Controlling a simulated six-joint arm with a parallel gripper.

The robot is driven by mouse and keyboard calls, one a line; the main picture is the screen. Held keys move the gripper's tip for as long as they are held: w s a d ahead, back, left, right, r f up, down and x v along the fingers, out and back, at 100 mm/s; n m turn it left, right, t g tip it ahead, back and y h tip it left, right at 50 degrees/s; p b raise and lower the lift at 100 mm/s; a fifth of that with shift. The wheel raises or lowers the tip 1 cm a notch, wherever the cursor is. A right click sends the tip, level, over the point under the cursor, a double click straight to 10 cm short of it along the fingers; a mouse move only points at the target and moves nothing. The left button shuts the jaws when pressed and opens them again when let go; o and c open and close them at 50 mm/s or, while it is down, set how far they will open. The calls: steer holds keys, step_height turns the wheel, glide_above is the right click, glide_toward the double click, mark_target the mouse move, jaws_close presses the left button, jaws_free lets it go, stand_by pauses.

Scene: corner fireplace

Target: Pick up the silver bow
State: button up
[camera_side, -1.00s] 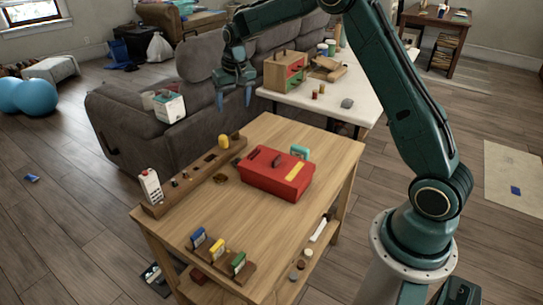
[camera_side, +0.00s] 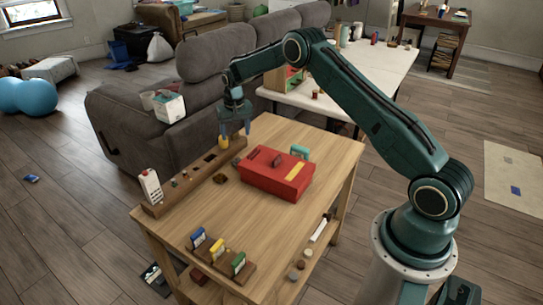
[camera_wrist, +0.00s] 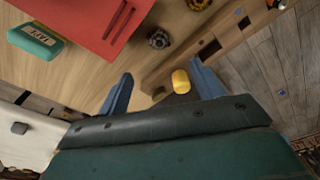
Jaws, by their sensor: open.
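A dark grey, ribbed round piece, which looks like the silver bow (camera_wrist: 158,39), lies on the wooden table top between the red box and the wooden rail. In the side view the bow (camera_side: 236,162) is small and dark, below my fingertips. My gripper (camera_wrist: 162,68) is open and empty, with its blue fingers apart. In the side view my gripper (camera_side: 235,138) hangs above the back end of the rail, pointing down. The bow lies just ahead of the fingertips in the wrist view, not between them.
A similar golden-brown bow (camera_wrist: 198,4) lies farther along the rail. A yellow cylinder (camera_wrist: 181,81) stands on the wooden rail (camera_side: 195,182), close to one finger. A red box (camera_side: 277,173) and a teal box (camera_wrist: 36,39) stand beside the bow.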

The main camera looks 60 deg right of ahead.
glide_above(237, 159)
steer(key=shift+s+a+f, duration=0.1)
steer(key=shift+s+f, duration=0.05)
steer(key=shift+f, duration=1.9)
steer(key=shift+s+a+f, duration=0.1)
steer(key=shift+s+f, duration=0.05)
steer(key=shift+f, duration=1.9)
steer(key=shift+f, duration=0.1)
steer(key=shift+w+d+f, duration=0.1)
steer(key=shift+f, duration=1.15)
steer(key=shift+w+d+f, duration=0.1)
steer(key=shift+f, duration=1.15)
steer(key=c, duration=0.9)
